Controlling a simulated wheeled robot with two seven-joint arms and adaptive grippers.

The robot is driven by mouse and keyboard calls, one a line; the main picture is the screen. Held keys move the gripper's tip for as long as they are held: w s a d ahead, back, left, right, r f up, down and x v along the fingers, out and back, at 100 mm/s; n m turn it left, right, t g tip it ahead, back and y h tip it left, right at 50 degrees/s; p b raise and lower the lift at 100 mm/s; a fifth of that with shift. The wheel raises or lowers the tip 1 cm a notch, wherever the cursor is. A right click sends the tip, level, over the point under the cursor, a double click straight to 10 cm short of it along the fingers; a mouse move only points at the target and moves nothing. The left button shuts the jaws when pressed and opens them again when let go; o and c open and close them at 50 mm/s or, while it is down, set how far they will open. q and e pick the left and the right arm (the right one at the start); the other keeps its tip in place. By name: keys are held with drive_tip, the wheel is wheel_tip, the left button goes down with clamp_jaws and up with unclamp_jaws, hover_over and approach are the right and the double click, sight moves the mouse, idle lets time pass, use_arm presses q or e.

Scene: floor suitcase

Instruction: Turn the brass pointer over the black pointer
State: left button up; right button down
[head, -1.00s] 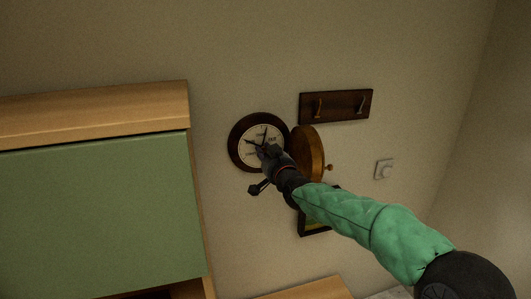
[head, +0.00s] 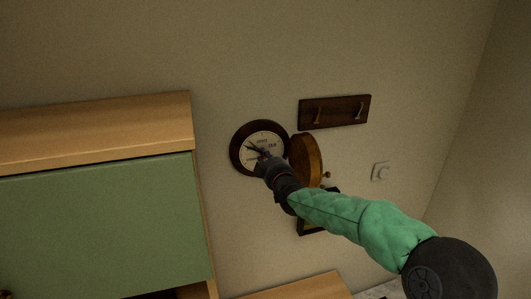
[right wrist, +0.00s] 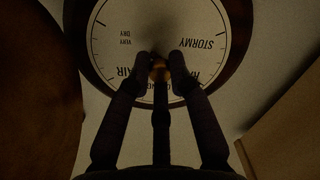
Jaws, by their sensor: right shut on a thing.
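A round barometer (head: 234,147) with a dark wooden rim and a cream dial hangs on the wall. Its lettering shows upside down in the right wrist view (right wrist: 208,14). My right gripper (head: 264,161) is at the dial's centre and covers its lower right part. In the right wrist view, the fingers (right wrist: 162,62) are shut on a small brass knob (right wrist: 159,73) at the centre. A dark pointer (head: 253,150) reaches to the upper left of the dial. I cannot tell the brass pointer apart from the black one here. My left gripper is not in view.
A round wooden cover (head: 310,155) with a small knob stands open just right of the dial. A dark peg rack (head: 335,111) hangs above right, and a light switch (head: 380,171) is farther right. A green-fronted cabinet (head: 100,225) stands at left.

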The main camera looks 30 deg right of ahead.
drive_tip(key=shift+f+n+p, duration=0.25)
drive_tip(key=shift+n+p, duration=0.65)
drive_tip(key=shift+n, duration=0.8)
drive_tip(key=c, duration=1.4)
unclamp_jaws()
drive_tip(key=shift+o, duration=1.3)
drive_tip(key=shift+h, duration=0.3)
drive_tip(key=shift+r, duration=0.15)
drive_tip(key=v, duration=1.2)
